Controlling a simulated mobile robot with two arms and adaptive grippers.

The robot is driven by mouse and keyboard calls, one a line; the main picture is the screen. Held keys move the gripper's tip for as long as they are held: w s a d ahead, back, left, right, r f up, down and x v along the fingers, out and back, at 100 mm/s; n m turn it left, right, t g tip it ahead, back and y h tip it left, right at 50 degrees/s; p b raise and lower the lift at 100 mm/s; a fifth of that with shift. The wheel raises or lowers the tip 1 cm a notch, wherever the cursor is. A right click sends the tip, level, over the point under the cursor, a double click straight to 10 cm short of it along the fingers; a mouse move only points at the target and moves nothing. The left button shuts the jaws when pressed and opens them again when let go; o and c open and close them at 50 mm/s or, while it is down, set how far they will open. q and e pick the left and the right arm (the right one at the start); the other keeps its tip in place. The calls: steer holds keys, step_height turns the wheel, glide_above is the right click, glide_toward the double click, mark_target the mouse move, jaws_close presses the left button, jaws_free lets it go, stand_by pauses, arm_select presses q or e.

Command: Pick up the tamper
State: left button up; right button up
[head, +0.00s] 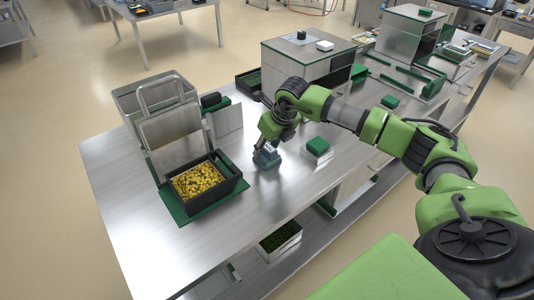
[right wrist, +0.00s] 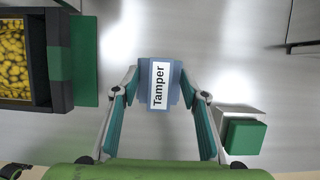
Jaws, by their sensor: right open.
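The tamper (right wrist: 160,84) is a blue-grey block with a white label reading "Tamper"; in the head view the tamper (head: 267,158) stands on the steel table under my right gripper (head: 266,148). In the right wrist view my right gripper (right wrist: 158,92) is open, with one fingertip on each side of the tamper. Narrow gaps seem to show between the fingertips and the block; I cannot tell whether either touches. My left gripper is not in view.
A black tray of yellow pieces (head: 197,181) sits on a green base to the left. A green-topped block (head: 318,147) stands close to the right of the tamper. A steel box machine (head: 308,66) stands behind. The table's front (head: 257,205) is clear.

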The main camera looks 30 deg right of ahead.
jaws_close()
steer(key=shift+r, duration=0.2)
